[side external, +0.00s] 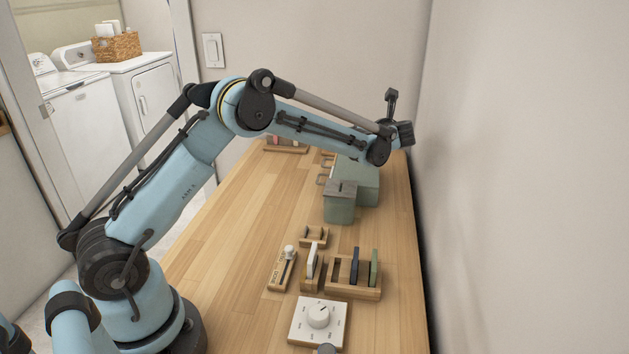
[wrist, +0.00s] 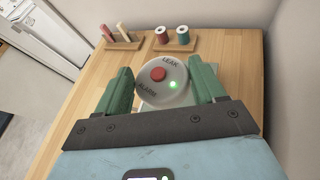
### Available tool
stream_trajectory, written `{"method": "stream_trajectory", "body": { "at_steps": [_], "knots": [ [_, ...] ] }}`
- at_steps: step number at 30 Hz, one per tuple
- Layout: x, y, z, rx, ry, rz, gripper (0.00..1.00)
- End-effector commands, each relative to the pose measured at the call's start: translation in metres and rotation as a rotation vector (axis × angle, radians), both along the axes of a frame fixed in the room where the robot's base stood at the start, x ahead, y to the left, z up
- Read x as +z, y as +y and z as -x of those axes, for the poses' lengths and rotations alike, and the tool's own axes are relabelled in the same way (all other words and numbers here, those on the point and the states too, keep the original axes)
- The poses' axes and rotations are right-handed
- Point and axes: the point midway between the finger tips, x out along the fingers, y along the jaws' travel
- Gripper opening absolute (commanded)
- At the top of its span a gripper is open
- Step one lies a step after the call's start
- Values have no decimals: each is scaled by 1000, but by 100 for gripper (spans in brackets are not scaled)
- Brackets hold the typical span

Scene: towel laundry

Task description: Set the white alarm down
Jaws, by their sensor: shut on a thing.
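In the side view the alarm and fingertips are hidden behind my arm and the green boxes.
Wooden holders with red and cream pegs (wrist: 119,36) and with spools (wrist: 172,36) stand at the far end of the table (side external: 240,205). A green box (side external: 340,205) stands mid-table. A slotted rack (side external: 368,292) and a white dial box (side external: 318,322) are nearer. The table's left is clear.

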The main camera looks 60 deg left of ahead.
Motion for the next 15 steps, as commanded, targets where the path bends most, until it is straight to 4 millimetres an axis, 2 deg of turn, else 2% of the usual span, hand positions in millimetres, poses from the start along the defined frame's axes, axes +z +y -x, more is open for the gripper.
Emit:
{"method": "stream_trajectory", "body": {
  "at_steps": [3,11,15],
  "knots": [
    [-19,0,0,1,0,-1,37],
    [-40,1,0,1,-1,0,37],
    [-59,1,0,1,-1,0,37]
  ]
}}
